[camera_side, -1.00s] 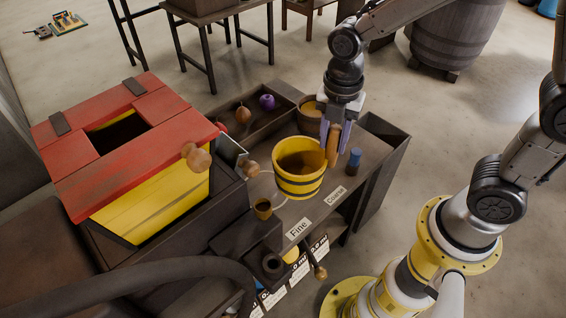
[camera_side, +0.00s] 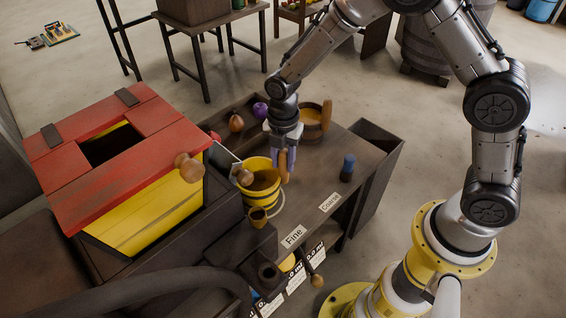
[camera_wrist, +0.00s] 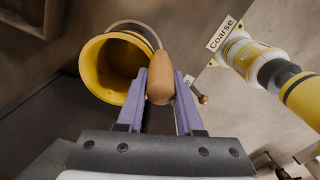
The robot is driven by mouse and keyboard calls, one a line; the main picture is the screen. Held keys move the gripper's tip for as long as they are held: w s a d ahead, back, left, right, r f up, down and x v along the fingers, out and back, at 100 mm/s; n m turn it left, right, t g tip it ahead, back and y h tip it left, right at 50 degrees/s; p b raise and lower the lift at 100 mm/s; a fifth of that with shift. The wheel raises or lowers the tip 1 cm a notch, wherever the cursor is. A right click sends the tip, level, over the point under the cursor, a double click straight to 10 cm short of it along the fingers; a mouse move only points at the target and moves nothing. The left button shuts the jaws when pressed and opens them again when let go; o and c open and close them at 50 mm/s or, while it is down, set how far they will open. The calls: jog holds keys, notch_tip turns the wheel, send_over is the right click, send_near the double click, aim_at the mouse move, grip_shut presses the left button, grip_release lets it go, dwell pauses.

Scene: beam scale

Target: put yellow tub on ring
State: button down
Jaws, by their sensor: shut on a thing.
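The yellow tub (camera_side: 262,164) is at the left part of the dark bench, tilted slightly, beside the red-lidded box. My gripper (camera_side: 284,160) is shut on the tub's wooden handle at its right side. In the wrist view the handle (camera_wrist: 159,85) sits between my gripper's fingers (camera_wrist: 160,78) and the tub's open mouth (camera_wrist: 113,65) lies to the left. A thin pale ring (camera_side: 280,208) curves around the tub's lower right; it also shows beyond the tub in the wrist view (camera_wrist: 150,32). The tub hides much of it, and I cannot tell whether they touch.
The red-lidded yellow box (camera_side: 150,200) with wooden knobs is at the left. A blue-topped cylinder (camera_side: 347,167) and a wooden bucket (camera_side: 314,119) stand to the right and behind. The bench's right middle is clear.

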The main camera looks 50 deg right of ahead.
jog(key=shift+f, duration=0.6)
jog(key=c, duration=0.5)
grip_release()
jog(key=shift+c, duration=0.2)
